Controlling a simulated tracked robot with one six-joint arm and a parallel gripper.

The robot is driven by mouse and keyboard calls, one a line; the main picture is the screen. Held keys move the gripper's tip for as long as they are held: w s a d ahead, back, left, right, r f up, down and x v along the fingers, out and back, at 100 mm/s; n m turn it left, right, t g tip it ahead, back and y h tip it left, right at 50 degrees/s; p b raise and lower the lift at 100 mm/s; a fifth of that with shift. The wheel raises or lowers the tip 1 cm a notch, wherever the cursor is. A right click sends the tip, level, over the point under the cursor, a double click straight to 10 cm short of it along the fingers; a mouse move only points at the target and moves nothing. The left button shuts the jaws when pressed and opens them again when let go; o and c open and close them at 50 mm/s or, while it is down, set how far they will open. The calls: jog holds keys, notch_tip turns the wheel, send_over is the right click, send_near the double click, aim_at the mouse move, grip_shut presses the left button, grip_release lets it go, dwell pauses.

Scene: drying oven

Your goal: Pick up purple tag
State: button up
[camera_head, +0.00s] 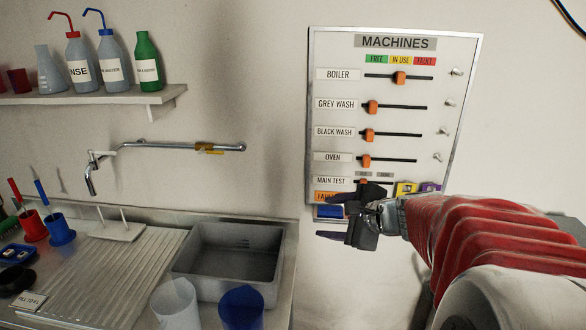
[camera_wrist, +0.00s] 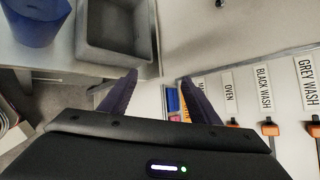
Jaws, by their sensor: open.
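The purple tag (camera_head: 430,187) sits at the lower right of the MACHINES board, partly hidden behind my red arm. I cannot make it out in the wrist view. My gripper (camera_head: 329,217) is at the board's lower left, well left of the purple tag, with its fingers pointing left. It is open. In the wrist view its two dark fingers (camera_wrist: 158,79) stand apart with nothing gripped. A blue tag (camera_head: 329,211) shows between the fingers in the head view; it is also beside the right finger in the wrist view (camera_wrist: 172,98).
The MACHINES board (camera_head: 396,41) has several orange sliders and metal pegs. A yellow tag (camera_head: 404,188) is left of the purple one. The grey sink (camera_head: 228,261), a blue cup (camera_head: 242,308) and a clear cup (camera_head: 174,302) stand at left. A tap is on the wall.

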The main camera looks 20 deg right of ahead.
jog(key=s+d+f+m+h, duration=0.1)
jog(key=s+d+m+h, duration=0.2)
jog(key=d+m, duration=0.3)
jog(key=s+d+f+m+h, duration=0.1)
jog(key=d+m, duration=0.5)
jog(key=d, duration=1)
jog(key=s+d+f+m+t+h, duration=0.1)
jog(key=s+d+m+h, duration=0.3)
jog(key=d, duration=0.7)
jog(key=shift+s+d+m+h, duration=0.2)
jog(key=shift+s+m+h, duration=0.15)
jog(key=shift+m+h, duration=0.7)
jog(key=shift+w, duration=0.1)
jog(key=x, duration=0.8)
jog(key=shift+w, duration=0.25)
jog(key=shift+f, duration=0.1)
jog(key=shift+x, duration=2.65)
jog(key=shift+a, duration=0.15)
jog(key=shift+c, duration=0.2)
